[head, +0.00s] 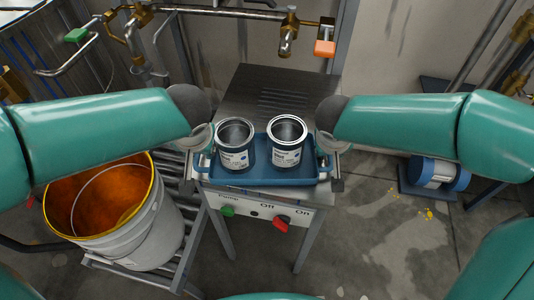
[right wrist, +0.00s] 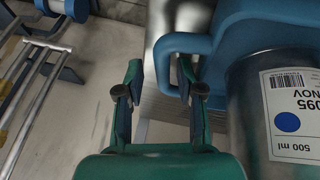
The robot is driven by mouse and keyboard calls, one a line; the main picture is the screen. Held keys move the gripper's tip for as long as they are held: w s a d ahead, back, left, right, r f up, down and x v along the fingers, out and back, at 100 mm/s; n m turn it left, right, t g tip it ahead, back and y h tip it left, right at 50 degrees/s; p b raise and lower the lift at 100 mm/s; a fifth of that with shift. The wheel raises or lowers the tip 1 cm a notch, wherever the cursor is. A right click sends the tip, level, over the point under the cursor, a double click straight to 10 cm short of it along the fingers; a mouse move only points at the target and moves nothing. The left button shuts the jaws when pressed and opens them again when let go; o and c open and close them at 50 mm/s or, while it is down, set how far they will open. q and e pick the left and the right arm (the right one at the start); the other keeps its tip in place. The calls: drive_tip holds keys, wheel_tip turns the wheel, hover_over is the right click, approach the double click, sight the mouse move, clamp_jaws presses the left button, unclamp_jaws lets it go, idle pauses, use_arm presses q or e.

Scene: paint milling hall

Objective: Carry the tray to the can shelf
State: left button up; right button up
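The blue tray (head: 265,180) rests on a metal stand and holds two open cans with white labels, the left can (head: 235,145) and the right can (head: 287,142). The left can's label is partly legible as blue print. My left gripper (head: 203,150) is at the tray's left handle; its fingers are too small and hidden to tell open or shut. My right gripper (head: 325,150) is at the right handle. In the right wrist view its fingers (right wrist: 160,75) stand apart, with the tray's handle (right wrist: 165,45) close by the right finger; the tray seems not clamped.
The stand (head: 268,88) has a front panel with a green knob (head: 228,210) and a red knob (head: 281,222). A bucket with orange contents (head: 150,225) stands at left on a roller rack. Pipes (head: 225,12) run behind. A blue drum-like object (head: 437,173) lies on the right floor.

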use_arm(q)
drive_tip(key=shift+v, duration=1)
drive_tip(key=shift+r, duration=0.3)
use_arm(e)
drive_tip(key=shift+s+r, duration=0.1)
drive_tip(key=shift+r, duration=0.2)
use_arm(q)
drive_tip(key=shift+s, duration=0.1)
use_arm(e)
drive_tip(key=v, duration=1.1)
drive_tip(key=shift+r, duration=0.1)
use_arm(q)
drive_tip(key=shift+s, duration=0.1)
use_arm(e)
drive_tip(key=shift+s+a, duration=0.1)
drive_tip(key=shift+s, duration=0.05)
